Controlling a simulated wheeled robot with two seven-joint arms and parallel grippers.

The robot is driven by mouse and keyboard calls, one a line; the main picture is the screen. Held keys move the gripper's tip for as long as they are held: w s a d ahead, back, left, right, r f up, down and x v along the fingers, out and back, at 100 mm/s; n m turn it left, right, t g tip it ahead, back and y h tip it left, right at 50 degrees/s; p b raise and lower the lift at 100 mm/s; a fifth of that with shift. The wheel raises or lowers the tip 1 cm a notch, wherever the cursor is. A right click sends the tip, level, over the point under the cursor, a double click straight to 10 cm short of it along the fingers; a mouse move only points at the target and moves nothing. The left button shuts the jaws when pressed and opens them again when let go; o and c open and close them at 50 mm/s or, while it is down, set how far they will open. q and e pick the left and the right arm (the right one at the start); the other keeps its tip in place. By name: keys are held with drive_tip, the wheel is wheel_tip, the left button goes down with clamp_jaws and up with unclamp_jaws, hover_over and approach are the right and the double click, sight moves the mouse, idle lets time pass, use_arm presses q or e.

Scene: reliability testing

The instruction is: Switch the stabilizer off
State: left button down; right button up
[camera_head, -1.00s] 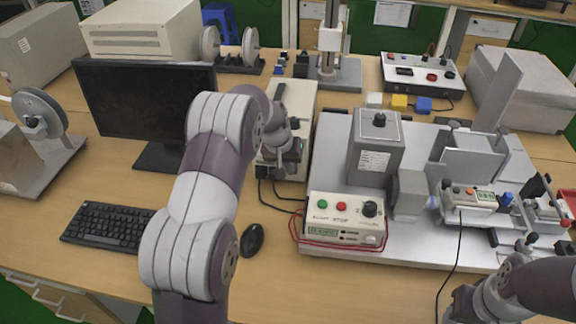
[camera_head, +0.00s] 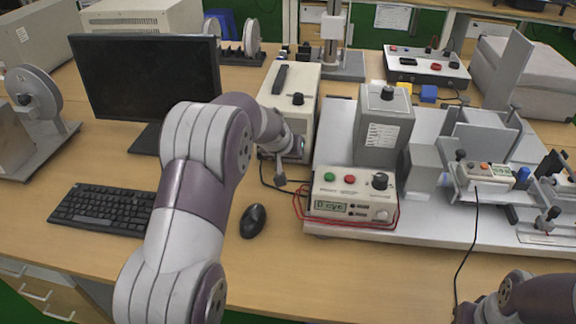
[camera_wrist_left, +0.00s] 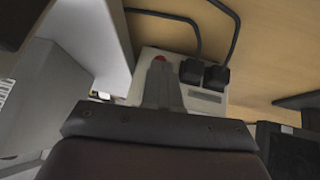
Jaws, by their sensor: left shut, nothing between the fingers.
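The stabilizer, a beige box (camera_head: 292,92) with a dark handle and knob on top, stands right of the monitor in the head view. My left wrist covers much of its front. My left gripper (camera_head: 280,181) is shut and empty, low in front of the box. In the left wrist view the shut fingers (camera_wrist_left: 160,82) reach over a pale panel (camera_wrist_left: 205,103). A small red part (camera_wrist_left: 160,59) shows right at their tips; whether they touch it I cannot tell. Two black plugs (camera_wrist_left: 203,74) with cables sit beside it. My right forearm shows at bottom right, its gripper out of frame.
A tester control box (camera_head: 352,200) with green and red buttons stands right of the gripper on a grey base plate (camera_head: 440,232). A mouse (camera_head: 253,220), keyboard (camera_head: 103,209) and monitor (camera_head: 145,85) are to the left. Bare desk lies in front.

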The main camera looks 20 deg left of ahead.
use_arm(q)
drive_tip(key=shift+w+r+p, duration=0.2)
drive_tip(key=shift+r+p, duration=0.15)
drive_tip(key=shift+r, duration=0.2)
drive_tip(key=shift+w+r+p, duration=0.15)
drive_tip(key=shift+r+p, duration=0.15)
drive_tip(key=shift+r, duration=0.2)
use_arm(e)
drive_tip(key=shift+w+r, duration=0.35)
drive_tip(key=shift+r, duration=0.55)
